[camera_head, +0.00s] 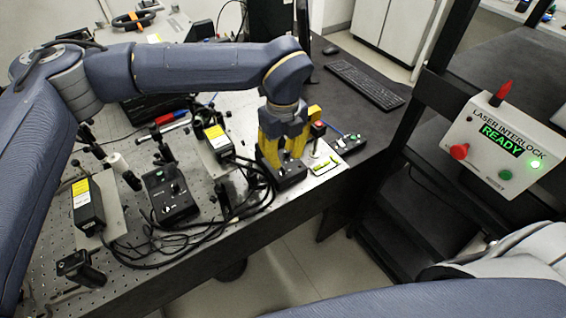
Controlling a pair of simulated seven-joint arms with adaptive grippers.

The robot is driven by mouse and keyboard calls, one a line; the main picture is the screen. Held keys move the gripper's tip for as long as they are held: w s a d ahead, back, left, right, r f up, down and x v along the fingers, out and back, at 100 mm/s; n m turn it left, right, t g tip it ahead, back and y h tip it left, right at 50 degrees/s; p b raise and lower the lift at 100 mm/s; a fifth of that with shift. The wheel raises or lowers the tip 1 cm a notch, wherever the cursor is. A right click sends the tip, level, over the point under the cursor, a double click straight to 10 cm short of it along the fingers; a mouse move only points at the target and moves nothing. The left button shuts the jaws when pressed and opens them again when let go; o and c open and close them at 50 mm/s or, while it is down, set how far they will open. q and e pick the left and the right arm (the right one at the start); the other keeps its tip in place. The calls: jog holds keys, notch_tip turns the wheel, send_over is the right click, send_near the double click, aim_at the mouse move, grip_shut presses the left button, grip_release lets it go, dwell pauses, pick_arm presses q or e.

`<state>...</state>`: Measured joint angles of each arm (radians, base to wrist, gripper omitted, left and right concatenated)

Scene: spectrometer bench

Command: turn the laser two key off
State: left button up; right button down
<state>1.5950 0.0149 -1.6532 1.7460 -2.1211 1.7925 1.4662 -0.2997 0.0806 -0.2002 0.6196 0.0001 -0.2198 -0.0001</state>
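My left gripper (284,152), with yellow fingers, points down onto the top of a black control box (290,176) near the front edge of the bench. The fingers cover most of the top of this box, and no key shows there. Whether the fingers are closed on a key I cannot tell. A second black control box (170,196) with knobs stands to the left, clear of the gripper. The labels on both boxes are too small to read. My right gripper is out of view.
Black laser housings (217,140) with yellow labels stand on the perforated bench (60,235). Loose black cables (190,243) run along its front edge. A laser interlock panel (500,145) at the right reads READY with a green light. A keyboard (364,85) lies behind.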

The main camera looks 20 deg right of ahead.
aim_at(283, 168)
pick_arm(q)
notch_tip(283, 168, up, 7)
dwell(0.4)
dwell(0.4)
